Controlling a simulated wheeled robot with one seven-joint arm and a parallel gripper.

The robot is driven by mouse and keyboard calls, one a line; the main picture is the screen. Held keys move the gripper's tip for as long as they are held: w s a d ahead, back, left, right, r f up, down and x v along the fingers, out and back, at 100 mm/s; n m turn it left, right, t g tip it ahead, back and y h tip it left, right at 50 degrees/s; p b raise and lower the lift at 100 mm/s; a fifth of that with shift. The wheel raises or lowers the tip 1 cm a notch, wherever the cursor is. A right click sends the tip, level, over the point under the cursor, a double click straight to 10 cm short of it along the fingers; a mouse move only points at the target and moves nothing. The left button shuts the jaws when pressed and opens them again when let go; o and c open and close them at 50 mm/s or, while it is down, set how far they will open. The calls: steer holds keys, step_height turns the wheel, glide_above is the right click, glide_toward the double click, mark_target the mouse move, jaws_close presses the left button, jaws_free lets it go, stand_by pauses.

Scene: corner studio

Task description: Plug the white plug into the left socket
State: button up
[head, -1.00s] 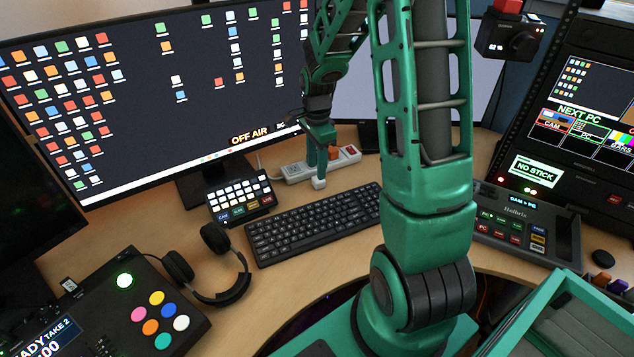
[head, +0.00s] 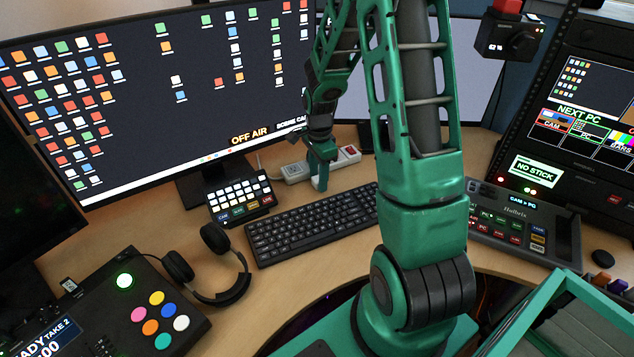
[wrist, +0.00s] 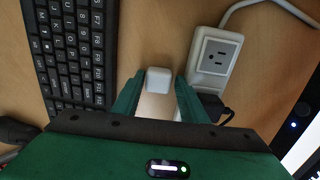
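The white plug (wrist: 158,78) lies on the desk. In the wrist view it shows between the fingertips of my gripper (wrist: 160,84), with narrow gaps on both sides, so the gripper looks open around it. In the head view my gripper (head: 319,178) points down just in front of the power strip (head: 295,172), and the plug is mostly hidden by the fingers. The left socket (wrist: 217,55) is empty and faces up, at the cable end of the strip, to the right of the plug in the wrist view. A finger partly covers the strip farther along.
The keyboard (head: 312,222) lies close in front of the strip. A button pad (head: 240,198) stands to the left, below the large monitor (head: 130,90). A black plug or cable (wrist: 215,106) sits by the strip. Headphones (head: 215,265) lie nearer on the desk.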

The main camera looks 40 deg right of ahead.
steer(key=c, duration=0.8)
steer(key=shift+o, duration=0.2)
steer(key=shift+r, duration=0.15)
steer(key=shift+r, duration=0.3)
step_height(320, 180, up, 4)
steer(key=shift+w+f, duration=0.1)
steer(key=shift+f, duration=0.1)
steer(key=s+a+r, duration=0.3)
steer(key=a+r, duration=0.3)
steer(key=a, duration=0.5)
steer(key=shift+s+a+r, duration=0.15)
steer(key=shift+r, duration=0.1)
